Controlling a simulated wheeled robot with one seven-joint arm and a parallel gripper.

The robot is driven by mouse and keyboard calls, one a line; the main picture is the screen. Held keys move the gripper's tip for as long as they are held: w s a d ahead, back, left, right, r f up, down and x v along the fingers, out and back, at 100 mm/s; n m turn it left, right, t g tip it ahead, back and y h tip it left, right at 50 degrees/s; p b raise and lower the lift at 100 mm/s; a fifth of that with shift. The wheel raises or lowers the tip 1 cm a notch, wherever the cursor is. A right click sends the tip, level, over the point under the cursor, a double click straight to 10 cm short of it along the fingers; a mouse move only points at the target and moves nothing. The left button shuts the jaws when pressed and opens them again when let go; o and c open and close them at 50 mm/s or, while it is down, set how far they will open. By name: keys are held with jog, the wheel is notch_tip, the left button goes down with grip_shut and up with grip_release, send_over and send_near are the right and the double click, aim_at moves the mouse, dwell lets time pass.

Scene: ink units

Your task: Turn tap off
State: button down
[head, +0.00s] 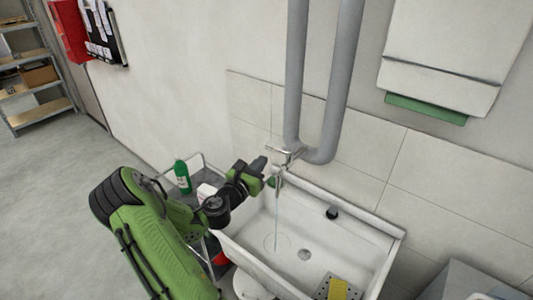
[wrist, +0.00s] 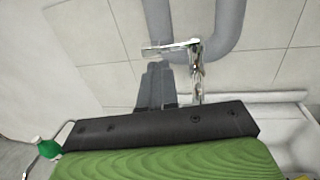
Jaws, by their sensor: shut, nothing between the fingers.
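The chrome tap (head: 284,157) is on the tiled wall under the bend of the grey pipes. A thin stream of water (head: 276,220) falls from its spout into the white sink (head: 370,252). In the wrist view the tap (wrist: 196,70) stands upright with its lever (wrist: 166,48) pointing left. My gripper (head: 262,161) is shut and empty, just left of the tap. In the wrist view my gripper's fingertips (wrist: 158,68) are together, below the lever and left of the tap body. I cannot tell whether they touch it.
Grey pipes (head: 327,120) run down the wall behind the tap. A cart with a green bottle (head: 182,177) stands left of the sink. A yellow sponge (head: 338,289) lies at the sink's front right. A dispenser (head: 440,65) hangs at upper right.

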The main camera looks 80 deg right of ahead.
aim_at(272, 148)
jog(key=x, duration=0.5)
jog(key=shift+p, duration=0.35)
jog(key=shift+d+r+p, duration=0.3)
jog(key=shift+d+p, duration=0.25)
jog(key=shift+p, duration=0.45)
jog(key=shift+w+d+p, duration=0.1)
jog(key=shift+p, duration=0.25)
